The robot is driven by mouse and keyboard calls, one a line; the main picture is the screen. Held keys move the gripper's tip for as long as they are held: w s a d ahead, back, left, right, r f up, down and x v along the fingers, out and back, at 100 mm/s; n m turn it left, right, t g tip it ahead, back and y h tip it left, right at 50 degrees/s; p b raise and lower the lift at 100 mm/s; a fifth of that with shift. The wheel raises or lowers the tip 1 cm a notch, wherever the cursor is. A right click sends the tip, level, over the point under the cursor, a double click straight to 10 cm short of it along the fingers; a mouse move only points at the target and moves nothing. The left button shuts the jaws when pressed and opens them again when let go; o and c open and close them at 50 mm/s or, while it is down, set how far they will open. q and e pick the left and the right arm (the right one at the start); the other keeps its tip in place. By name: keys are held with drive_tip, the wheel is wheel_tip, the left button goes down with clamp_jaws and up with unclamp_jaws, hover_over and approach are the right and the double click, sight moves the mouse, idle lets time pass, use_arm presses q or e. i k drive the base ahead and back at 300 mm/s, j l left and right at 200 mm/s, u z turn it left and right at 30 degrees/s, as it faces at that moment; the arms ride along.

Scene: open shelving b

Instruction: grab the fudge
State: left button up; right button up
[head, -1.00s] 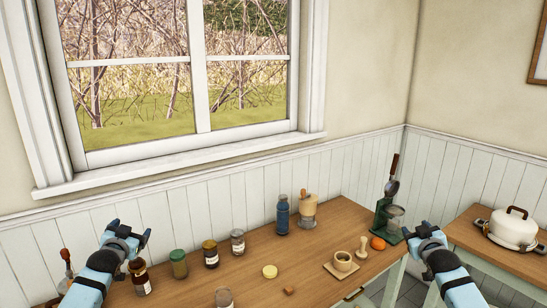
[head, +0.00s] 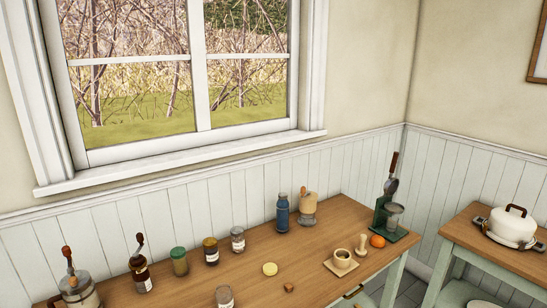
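A small brown cube (head: 289,288), which looks like the fudge, lies on the wooden table (head: 320,250) near its front edge in the head view. A round pale yellow disc (head: 270,269) lies just behind and left of it. Nothing touches the cube. Neither of my grippers shows in the head view now, so their state is hidden.
Several jars, including a green-lidded one (head: 179,262), and two grinders stand at the left. A glass jar (head: 224,297) is left of the cube.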

sight(288, 287)
drive_tip(key=i+u, duration=0.5)
drive_tip(key=i, duration=0.5)
